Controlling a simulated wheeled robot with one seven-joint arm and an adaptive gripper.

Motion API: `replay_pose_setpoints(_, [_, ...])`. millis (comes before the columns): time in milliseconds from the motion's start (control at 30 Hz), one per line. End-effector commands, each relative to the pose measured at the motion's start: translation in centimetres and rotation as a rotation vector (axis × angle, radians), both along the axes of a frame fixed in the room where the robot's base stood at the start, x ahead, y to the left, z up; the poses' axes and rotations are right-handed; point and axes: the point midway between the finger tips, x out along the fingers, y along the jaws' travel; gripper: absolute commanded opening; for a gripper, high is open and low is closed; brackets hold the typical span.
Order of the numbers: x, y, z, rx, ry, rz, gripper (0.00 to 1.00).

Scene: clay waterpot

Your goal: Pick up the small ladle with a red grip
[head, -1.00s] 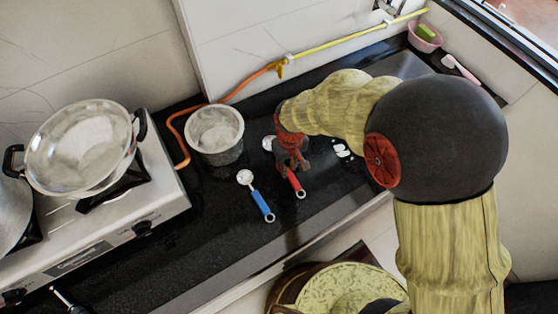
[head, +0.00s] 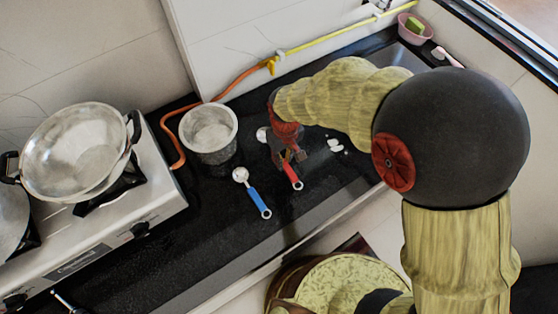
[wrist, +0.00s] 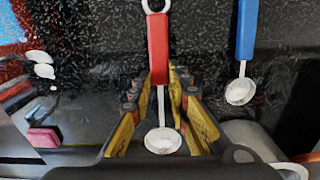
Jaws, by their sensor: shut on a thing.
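The small ladle with a red grip (head: 292,177) is at the middle of the dark counter in the head view. In the wrist view its red grip (wrist: 158,47) points up the picture, with a ring at its end. Its white bowl (wrist: 162,140) shows between the fingers. My gripper (head: 287,156) is above the ladle in the head view. In the wrist view my gripper (wrist: 160,78) has its yellow-and-dark fingers closed on the ladle near the lower end of the grip. I cannot tell whether the ladle is off the counter.
A blue-handled ladle (head: 256,198) lies just left of the red one; it also shows in the wrist view (wrist: 246,35). A metal pot (head: 208,132) stands further left, near the stove with a wide pan (head: 72,150). Small white pieces (head: 335,146) lie to the right.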

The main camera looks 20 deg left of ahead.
Motion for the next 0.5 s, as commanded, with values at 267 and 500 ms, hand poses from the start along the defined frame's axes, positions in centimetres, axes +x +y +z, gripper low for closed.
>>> replay_pose_setpoints(267, [-2.1,-4.0,5.6,0.001,-0.001,-0.002,0.00])
replay_pose_setpoints(500, [-4.5,-8.3,7.7,-0.001,0.001,-0.003,0.00])
